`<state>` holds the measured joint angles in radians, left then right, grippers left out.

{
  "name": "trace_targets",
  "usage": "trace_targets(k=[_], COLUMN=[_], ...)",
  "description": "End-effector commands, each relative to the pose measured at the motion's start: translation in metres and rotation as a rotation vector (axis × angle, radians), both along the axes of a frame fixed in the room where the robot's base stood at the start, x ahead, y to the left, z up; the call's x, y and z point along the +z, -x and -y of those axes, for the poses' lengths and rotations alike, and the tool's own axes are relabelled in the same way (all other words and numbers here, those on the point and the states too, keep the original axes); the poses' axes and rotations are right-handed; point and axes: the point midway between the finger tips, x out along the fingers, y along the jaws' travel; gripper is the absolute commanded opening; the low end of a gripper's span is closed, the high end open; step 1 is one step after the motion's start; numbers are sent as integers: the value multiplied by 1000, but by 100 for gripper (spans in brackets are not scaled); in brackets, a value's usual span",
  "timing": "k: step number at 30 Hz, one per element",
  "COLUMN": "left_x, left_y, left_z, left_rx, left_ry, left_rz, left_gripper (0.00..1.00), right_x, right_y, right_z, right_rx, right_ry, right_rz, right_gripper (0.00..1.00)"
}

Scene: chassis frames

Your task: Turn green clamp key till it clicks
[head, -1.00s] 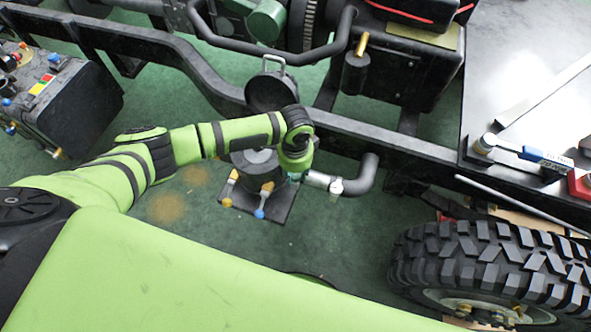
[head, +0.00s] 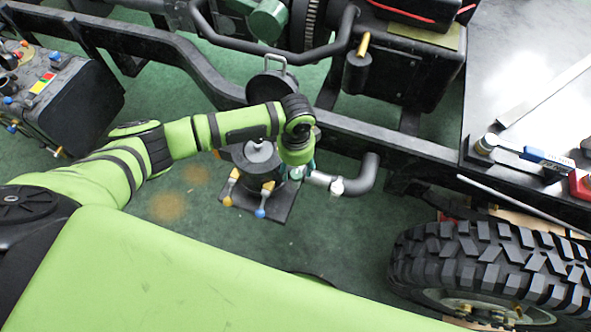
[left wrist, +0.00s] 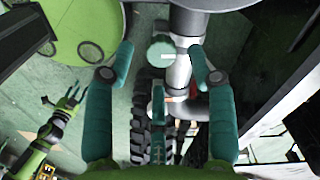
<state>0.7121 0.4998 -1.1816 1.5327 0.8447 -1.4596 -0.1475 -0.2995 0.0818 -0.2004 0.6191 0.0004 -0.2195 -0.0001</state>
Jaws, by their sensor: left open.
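My left gripper (head: 299,172) points down beside the grey pipe joint (head: 322,179), in the middle of the head view. In the left wrist view its two teal fingers (left wrist: 163,62) are open and apart. Between them shows a round green piece with a white mark, which looks like the clamp key (left wrist: 159,48), beside the pale pipe (left wrist: 181,76). The fingers are not closed on it. A narrow teal piece (left wrist: 158,98) shows lower between the fingers; I cannot tell whether it belongs to the key. In the head view the gripper mostly hides the key. My right gripper is not in view.
A dark canister (head: 258,160) on a plate with yellow and blue knobs stands left of the gripper. A black elbow hose (head: 364,175) lies right. The chassis rail (head: 385,146) runs behind. A large tyre (head: 490,268) stands lower right.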

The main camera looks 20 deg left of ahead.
Motion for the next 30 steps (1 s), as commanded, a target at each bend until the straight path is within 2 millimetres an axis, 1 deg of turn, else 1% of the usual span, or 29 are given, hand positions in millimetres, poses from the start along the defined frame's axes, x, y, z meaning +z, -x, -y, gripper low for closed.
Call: trace_targets(k=[1,6,9,12,15,18,30], left_x=[12,49,66,79,86,89,88], left_y=[-1,-1,-1,0,0,0,0], left_z=[0,-1,-1,-1,-1,-1,-1], left_rx=[0,0,0,1,0,0,1], left_ry=[1,0,0,-1,-2,-3,-2], left_rz=[4,4,2,0,-1,-1,-2], left_gripper=[56,56,56,56,56,56,56], right_x=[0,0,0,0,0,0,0], right_y=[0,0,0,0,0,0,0], right_z=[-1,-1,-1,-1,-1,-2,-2], right_rx=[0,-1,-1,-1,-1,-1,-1], right_ry=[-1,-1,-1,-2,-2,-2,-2], right_rz=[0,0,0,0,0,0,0], right_gripper=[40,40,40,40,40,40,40])
